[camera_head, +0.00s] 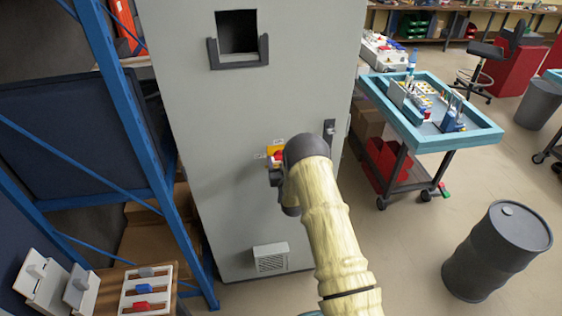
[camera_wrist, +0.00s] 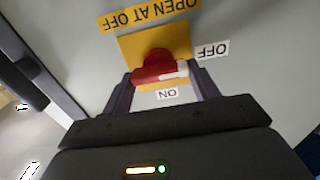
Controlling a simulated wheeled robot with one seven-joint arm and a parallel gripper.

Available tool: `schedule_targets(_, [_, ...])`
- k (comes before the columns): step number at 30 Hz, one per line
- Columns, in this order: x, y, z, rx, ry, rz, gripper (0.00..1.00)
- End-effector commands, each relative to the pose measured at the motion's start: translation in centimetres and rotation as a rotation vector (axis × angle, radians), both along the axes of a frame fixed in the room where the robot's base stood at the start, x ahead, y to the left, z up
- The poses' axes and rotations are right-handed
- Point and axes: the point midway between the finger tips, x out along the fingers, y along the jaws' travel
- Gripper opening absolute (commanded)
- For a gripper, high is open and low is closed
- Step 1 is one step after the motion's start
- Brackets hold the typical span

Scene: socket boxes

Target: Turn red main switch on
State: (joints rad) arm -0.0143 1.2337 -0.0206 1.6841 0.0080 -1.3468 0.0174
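The red main switch (camera_wrist: 155,67) sits on a yellow plate (camera_wrist: 181,42) on a grey cabinet front. Its handle lies roughly level in the wrist view, with its white end pointing right to the OFF label (camera_wrist: 213,50). The ON label (camera_wrist: 168,94) is below it; the labels appear upside down. My gripper (camera_wrist: 161,75) is open, with one dark finger at each end of the handle. I cannot tell whether the fingers touch it. In the head view the switch (camera_head: 279,156) is partly hidden by my wrist.
The grey cabinet (camera_head: 225,200) has a dark handle (camera_head: 329,132) at its right edge and a vent (camera_head: 270,258) low down. A blue rack (camera_head: 130,120) stands close on the left. A teal-edged cart (camera_head: 470,139) and a dark barrel (camera_head: 497,255) stand on the right.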

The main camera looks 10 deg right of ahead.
Motion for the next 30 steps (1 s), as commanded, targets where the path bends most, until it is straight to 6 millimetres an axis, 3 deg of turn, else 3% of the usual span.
schedule_targets(1, [0.0,-0.01,0.02,0.0,0.0,0.0,0.46])
schedule_targets(3, [-0.01,-0.01,0.02,0.0,0.0,0.0,0.37])
schedule_targets(17, [0.01,-0.13,-0.28,0.072,-0.002,-0.001,0.37])
schedule_targets(30, [-0.02,-0.31,-0.78,0.383,-0.003,-0.001,0.37])
